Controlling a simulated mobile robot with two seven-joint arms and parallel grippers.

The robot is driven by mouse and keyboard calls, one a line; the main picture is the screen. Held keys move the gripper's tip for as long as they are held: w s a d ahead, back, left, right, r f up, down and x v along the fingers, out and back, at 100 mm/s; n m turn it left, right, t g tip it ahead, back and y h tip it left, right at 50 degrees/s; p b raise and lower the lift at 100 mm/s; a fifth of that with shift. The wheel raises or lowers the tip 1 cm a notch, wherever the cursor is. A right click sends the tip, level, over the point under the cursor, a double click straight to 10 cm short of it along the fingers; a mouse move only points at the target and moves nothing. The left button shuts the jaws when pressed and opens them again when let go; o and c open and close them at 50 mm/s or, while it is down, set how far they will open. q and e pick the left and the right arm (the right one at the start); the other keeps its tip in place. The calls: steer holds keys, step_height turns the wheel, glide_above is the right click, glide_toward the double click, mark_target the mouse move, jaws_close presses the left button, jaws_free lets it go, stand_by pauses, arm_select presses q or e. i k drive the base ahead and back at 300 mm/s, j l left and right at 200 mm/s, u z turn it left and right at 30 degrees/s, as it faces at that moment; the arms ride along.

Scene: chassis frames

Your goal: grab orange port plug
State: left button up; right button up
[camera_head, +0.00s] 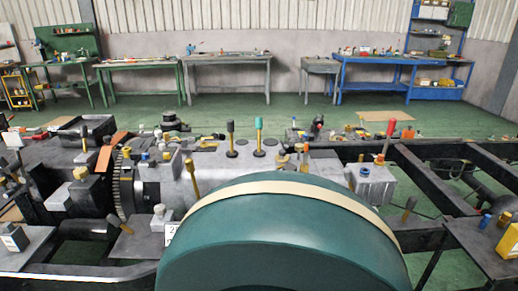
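Neither of my grippers is in view. Several small orange parts show, and I cannot tell surely which is the orange port plug. A small orange cap (299,147) sits near the middle of the chassis, beside a brass-coloured fitting (282,157). Another small orange piece (505,217) is at the far right, by a yellow box (508,241). A flat orange plate (111,151) stands tilted at the left of the engine block.
The dark chassis frame (425,183) crosses the view with tools and upright handles on it. A large teal rounded shape (285,236) with a cream band hides the bottom centre. A grey side plate (488,253) is at right. Workbenches (228,61) line the back wall; green floor lies between.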

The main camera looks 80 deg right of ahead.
mark_target(380, 160)
steer(key=z, duration=3.5)
steer(key=i+l, duration=0.1)
steer(key=i, duration=0.25)
steer(key=i+l, duration=0.1)
steer(key=i, duration=0.25)
